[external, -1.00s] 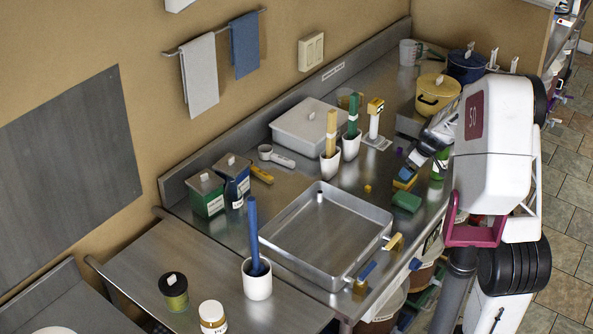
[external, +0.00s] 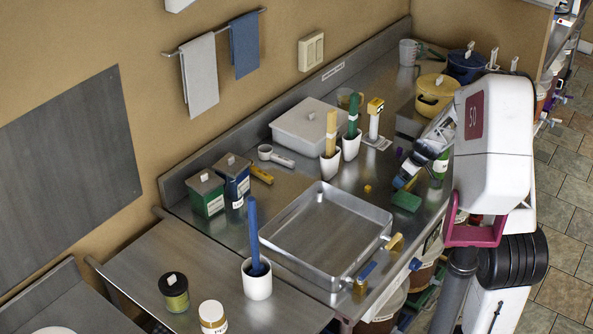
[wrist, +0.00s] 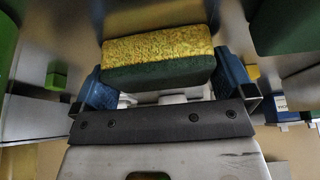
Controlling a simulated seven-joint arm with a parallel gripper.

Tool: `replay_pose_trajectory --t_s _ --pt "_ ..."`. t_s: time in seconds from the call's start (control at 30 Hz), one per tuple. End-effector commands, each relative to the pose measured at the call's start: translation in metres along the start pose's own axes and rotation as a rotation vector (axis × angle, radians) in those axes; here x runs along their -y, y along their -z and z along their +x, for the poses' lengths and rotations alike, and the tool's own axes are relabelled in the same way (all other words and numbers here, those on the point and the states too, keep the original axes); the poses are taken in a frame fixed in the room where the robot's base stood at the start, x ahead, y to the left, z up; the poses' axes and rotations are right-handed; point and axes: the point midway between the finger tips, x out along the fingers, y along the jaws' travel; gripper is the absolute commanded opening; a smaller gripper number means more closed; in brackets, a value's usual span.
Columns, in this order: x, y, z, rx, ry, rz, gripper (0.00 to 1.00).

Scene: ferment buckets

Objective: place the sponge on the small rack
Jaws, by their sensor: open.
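The sponge (wrist: 155,58), yellow on one face and dark green on the other, lies between the two blue fingers in the wrist view. My gripper (wrist: 166,84) is open around it, with a visible gap at the right finger; I cannot tell whether the left finger touches. I cannot make out the small rack with certainty in either view.
A large metal tray (external: 290,215) fills the counter's front. White cups (external: 330,166) with upright handles stand left of my gripper. A yellow pot (external: 436,94) stands behind.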

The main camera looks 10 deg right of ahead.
Motion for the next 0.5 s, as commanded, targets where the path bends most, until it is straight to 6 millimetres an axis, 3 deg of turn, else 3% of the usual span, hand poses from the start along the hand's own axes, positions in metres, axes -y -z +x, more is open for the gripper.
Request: replay_pose_trajectory --t_s 0.17,0.37,0.5 --pt "0.0000 -0.0001 -0.0001 0.000 0.000 0.000 1.00" --pt "0.0000 -0.0001 -0.0001 0.000 0.000 0.000 0.71" --pt "0.0000 -0.0001 -0.0001 0.000 0.000 0.000 0.67"
